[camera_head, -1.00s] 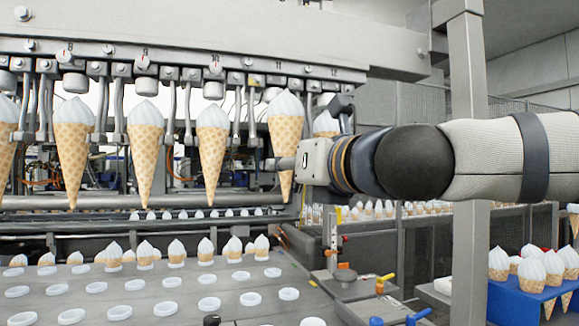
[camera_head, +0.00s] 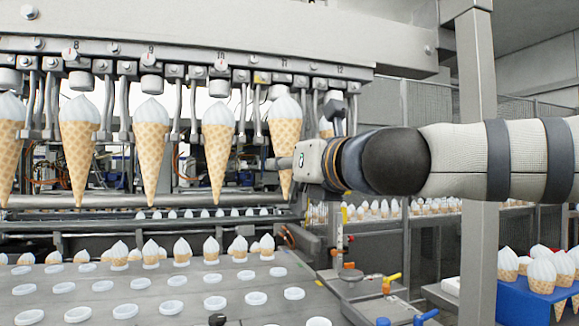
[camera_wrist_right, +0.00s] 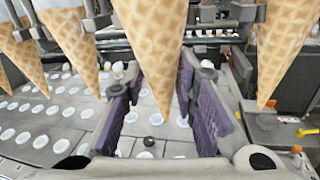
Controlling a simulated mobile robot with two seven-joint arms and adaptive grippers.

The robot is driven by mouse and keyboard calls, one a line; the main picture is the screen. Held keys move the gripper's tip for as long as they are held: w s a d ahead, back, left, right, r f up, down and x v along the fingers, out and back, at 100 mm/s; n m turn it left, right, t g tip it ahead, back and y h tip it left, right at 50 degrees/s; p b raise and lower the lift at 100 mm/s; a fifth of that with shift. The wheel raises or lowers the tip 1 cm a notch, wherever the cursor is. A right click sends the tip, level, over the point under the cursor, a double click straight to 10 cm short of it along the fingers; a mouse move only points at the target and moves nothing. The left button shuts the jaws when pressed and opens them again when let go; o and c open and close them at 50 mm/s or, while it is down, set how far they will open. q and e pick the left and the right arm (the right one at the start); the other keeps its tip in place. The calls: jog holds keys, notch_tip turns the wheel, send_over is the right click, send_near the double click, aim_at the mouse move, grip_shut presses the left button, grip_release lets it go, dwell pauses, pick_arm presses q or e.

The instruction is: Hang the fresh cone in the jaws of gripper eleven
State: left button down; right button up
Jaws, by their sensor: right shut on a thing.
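The fresh cone (camera_head: 285,130), a waffle cone with a white top, hangs upright below the number 11 on the bar. My right gripper (camera_head: 285,163) reaches in from the right and is shut on its waffle part. In the right wrist view the purple finger pads (camera_wrist_right: 165,110) stand either side of the cone (camera_wrist_right: 154,40), whose tip points down. The jaws of gripper eleven (camera_head: 258,125) show as metal rods beside the cone's upper part. I cannot tell whether they touch it. My left gripper is not in view.
Below is a tray (camera_head: 140,292) with white cups and small cones. A blue box of cones (camera_head: 515,300) stands at right.

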jog(key=x, duration=0.4)
jog(key=shift+w+d+r, duration=0.1)
jog(key=shift+d, duration=0.2)
dwell(0.4)
dwell(0.5)
jog(key=shift+f, duration=0.25)
dwell(0.6)
jog(key=o, duration=1.2)
